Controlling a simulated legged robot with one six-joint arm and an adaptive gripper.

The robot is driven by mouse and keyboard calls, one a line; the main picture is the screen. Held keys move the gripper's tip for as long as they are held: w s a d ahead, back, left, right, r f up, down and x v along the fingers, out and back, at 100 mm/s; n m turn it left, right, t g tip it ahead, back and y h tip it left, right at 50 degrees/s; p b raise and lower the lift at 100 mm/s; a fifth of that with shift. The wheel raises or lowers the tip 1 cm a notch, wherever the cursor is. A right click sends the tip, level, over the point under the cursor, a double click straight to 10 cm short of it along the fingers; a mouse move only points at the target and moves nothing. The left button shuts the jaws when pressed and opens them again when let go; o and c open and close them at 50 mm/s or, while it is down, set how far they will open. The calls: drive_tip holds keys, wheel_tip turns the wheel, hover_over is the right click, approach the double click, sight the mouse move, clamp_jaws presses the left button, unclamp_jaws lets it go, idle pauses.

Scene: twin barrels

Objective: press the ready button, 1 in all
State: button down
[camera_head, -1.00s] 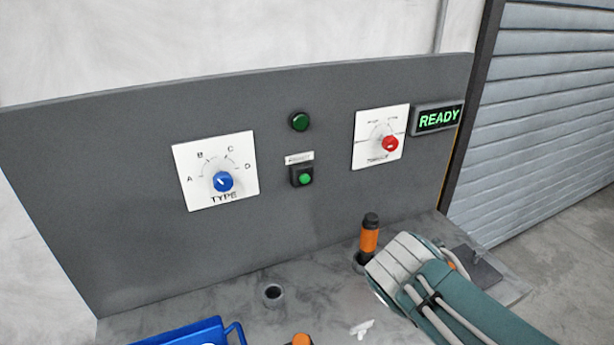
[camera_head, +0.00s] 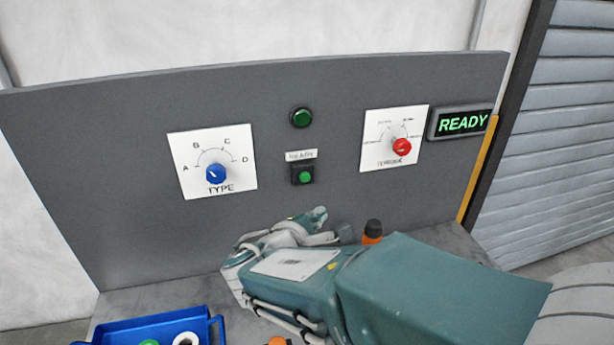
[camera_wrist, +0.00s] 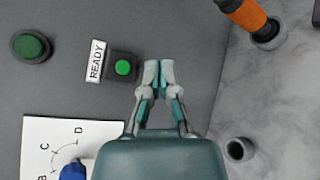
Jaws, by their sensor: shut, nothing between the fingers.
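The ready button is a small green button (camera_head: 305,176) in a dark square housing on the grey upright panel, under a white READY label (camera_head: 301,155). In the wrist view the green button (camera_wrist: 123,67) and its label (camera_wrist: 96,60) lie just left of my fingertips. My gripper (camera_wrist: 159,68) is shut and empty, with its fingertips side by side near the housing's edge. In the head view my gripper (camera_head: 318,216) is below the button and apart from it. I cannot tell the gap to the panel exactly.
A larger green lamp (camera_head: 301,118) is above the label. A blue TYPE dial (camera_head: 215,173) is left, a red dial (camera_head: 402,146) right, beside a lit READY sign (camera_head: 463,123). A blue tray (camera_head: 160,330) and an orange-and-black cylinder (camera_head: 373,231) are on the bench.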

sight(305, 177)
drive_tip(key=w+a, duration=0.2)
drive_tip(key=w, duration=0.6)
drive_tip(key=shift+w, duration=0.25)
drive_tip(key=shift+a, duration=0.25)
idle(0.4)
drive_tip(key=shift+d, duration=0.2)
drive_tip(key=shift+w, duration=0.1)
idle(0.6)
drive_tip(key=shift+w+a+r, duration=0.1)
drive_tip(key=shift+w, duration=0.1)
